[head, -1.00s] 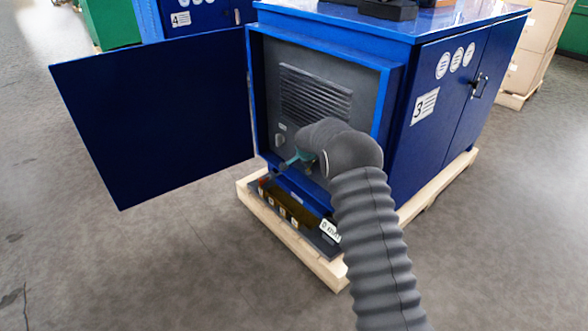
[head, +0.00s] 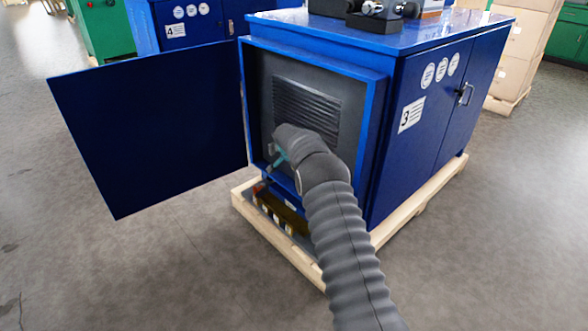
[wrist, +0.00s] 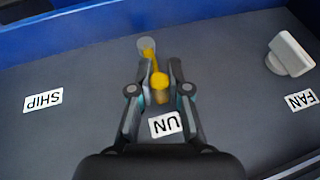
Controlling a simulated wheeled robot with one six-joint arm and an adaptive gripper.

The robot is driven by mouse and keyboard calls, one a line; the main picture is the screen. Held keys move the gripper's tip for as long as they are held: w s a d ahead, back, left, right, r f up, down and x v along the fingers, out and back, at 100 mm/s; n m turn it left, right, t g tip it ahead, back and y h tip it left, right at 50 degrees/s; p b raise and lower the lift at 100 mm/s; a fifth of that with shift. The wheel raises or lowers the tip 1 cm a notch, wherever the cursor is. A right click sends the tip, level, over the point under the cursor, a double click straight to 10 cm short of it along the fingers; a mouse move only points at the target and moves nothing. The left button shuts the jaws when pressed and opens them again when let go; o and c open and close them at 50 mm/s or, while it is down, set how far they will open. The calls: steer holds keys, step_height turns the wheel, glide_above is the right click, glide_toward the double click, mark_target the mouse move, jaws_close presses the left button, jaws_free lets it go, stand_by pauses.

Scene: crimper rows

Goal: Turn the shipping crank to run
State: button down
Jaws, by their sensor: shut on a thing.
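In the wrist view the shipping crank (wrist: 150,56) is yellow. Its arm runs from a round grey hub down to a yellow knob between my fingertips. My gripper (wrist: 160,90) is shut on that knob; in the head view my gripper (head: 277,158) is at the open cabinet's grey front panel (head: 262,100), and the crank is not clear there. In the wrist view, labels read upside down: SHIP (wrist: 43,100) at left and one showing "UN" (wrist: 165,124) just below the knob, its first letter apparently covered by a finger. The crank arm points toward the "UN" label.
A pale switch (wrist: 290,53) sits at right on the panel above a FAN label (wrist: 301,100). The blue cabinet door (head: 150,130) stands open to the left. The cabinet rests on a wooden pallet (head: 275,237). Bare floor lies in front.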

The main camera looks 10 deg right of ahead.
steer(key=shift+r, duration=0.1)
steer(key=c, duration=1.1)
jaws_free()
steer(key=v, duration=1.2)
